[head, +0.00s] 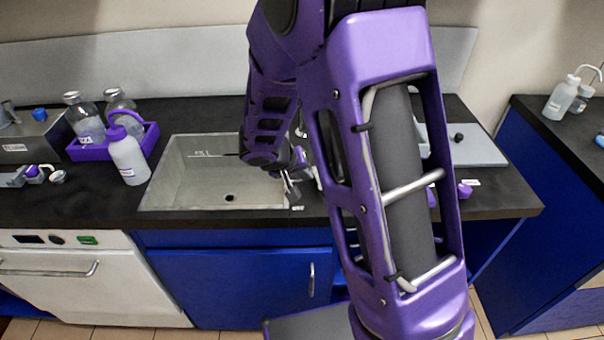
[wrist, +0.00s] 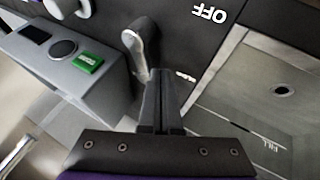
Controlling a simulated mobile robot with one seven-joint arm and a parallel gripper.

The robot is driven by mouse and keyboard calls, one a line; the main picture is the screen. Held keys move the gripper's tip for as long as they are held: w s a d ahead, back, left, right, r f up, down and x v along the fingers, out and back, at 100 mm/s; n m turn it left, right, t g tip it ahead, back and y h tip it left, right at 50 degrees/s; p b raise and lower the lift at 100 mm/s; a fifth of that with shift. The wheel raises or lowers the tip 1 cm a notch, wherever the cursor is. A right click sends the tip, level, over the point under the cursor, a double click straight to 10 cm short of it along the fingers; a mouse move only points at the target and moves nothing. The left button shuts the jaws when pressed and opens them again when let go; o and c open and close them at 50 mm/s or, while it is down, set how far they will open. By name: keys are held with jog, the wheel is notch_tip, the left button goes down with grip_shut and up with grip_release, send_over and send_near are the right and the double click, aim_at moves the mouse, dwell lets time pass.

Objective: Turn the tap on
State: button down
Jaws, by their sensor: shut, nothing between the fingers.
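A pale grey lever with a rounded end, which looks like the tap's handle, shows in the wrist view (wrist: 140,48) above the dark counter. An upside-down OFF label (wrist: 209,13) lies to its right. My gripper (wrist: 160,78) is shut and empty, its fingertips close beside the lever's lower end; I cannot tell if they touch. In the head view my gripper (head: 291,194) is over the right front part of the sink (head: 190,190). My arm hides most of the area right of the sink, and the tap's spout is not clearly seen.
A white machine (head: 85,285) with a green button stands front left; its panel also shows in the wrist view (wrist: 60,60). A white bottle (head: 128,158) and a purple tray (head: 88,152) with glass bottles stand left of the sink. The sink basin is empty.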

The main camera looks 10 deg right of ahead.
jog(key=shift+w+d+f+m+b, duration=0.2)
jog(key=shift+d+m+b, duration=0.25)
jog(key=shift+b, duration=0.6)
jog(key=shift+d+g+b, duration=0.15)
jog(key=shift+g+b, duration=0.15)
jog(key=shift+b, duration=0.15)
jog(key=shift+d+r+m+h+b, duration=0.1)
jog(key=shift+r+m+h+b, duration=0.1)
jog(key=shift+m+h+b, duration=0.2)
